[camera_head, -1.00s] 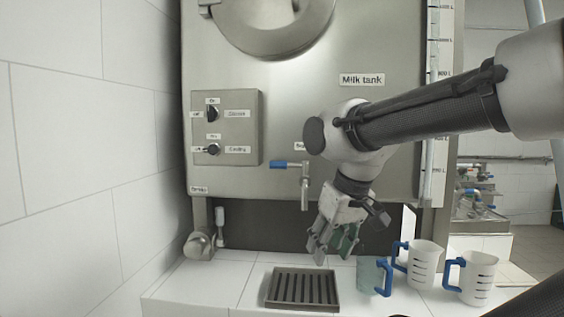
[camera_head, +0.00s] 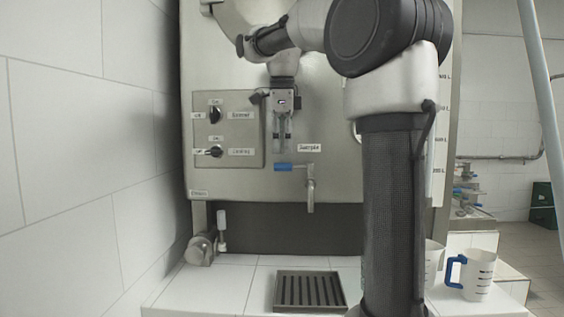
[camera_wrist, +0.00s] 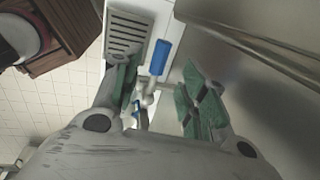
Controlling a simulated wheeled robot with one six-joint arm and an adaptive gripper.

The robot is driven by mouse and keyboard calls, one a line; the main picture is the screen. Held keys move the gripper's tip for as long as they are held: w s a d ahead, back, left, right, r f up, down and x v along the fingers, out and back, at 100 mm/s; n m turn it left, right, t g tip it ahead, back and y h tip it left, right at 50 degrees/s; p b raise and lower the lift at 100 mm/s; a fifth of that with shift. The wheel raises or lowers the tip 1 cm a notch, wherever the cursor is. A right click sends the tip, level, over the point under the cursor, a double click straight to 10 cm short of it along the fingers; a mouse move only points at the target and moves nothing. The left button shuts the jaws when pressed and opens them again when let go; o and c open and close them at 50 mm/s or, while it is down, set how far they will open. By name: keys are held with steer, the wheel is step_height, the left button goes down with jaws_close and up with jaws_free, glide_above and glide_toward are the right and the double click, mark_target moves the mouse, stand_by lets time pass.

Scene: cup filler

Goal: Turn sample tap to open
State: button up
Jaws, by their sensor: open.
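The sample tap (camera_head: 310,190) is on the front of the milk tank, beside the sample label. Its metal spout points down, and its blue lever handle (camera_head: 284,167) lies level, pointing left. My gripper (camera_head: 283,150) points down just above the blue handle, with its fingers apart and nothing held. In the wrist view, my gripper (camera_wrist: 160,75) shows green finger pads on either side, and the blue handle (camera_wrist: 159,57) appears between them, beyond the fingers. Contact is not visible.
The steel milk tank (camera_head: 225,70) stands close behind my gripper. A control panel (camera_head: 255,155) with two knobs is at left. A slotted drip tray (camera_head: 310,308) sits on the counter below the tap. A white jug (camera_head: 480,275) stands at right; another is partly behind my arm.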

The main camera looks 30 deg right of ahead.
mark_target(293, 167)
steer(key=f, duration=0.3)
steer(key=w+f, duration=0.1)
steer(key=f, duration=0.1)
steer(key=shift+d+f, duration=0.2)
steer(key=shift+d, duration=0.1)
steer(key=shift+s, duration=0.1)
jaws_close()
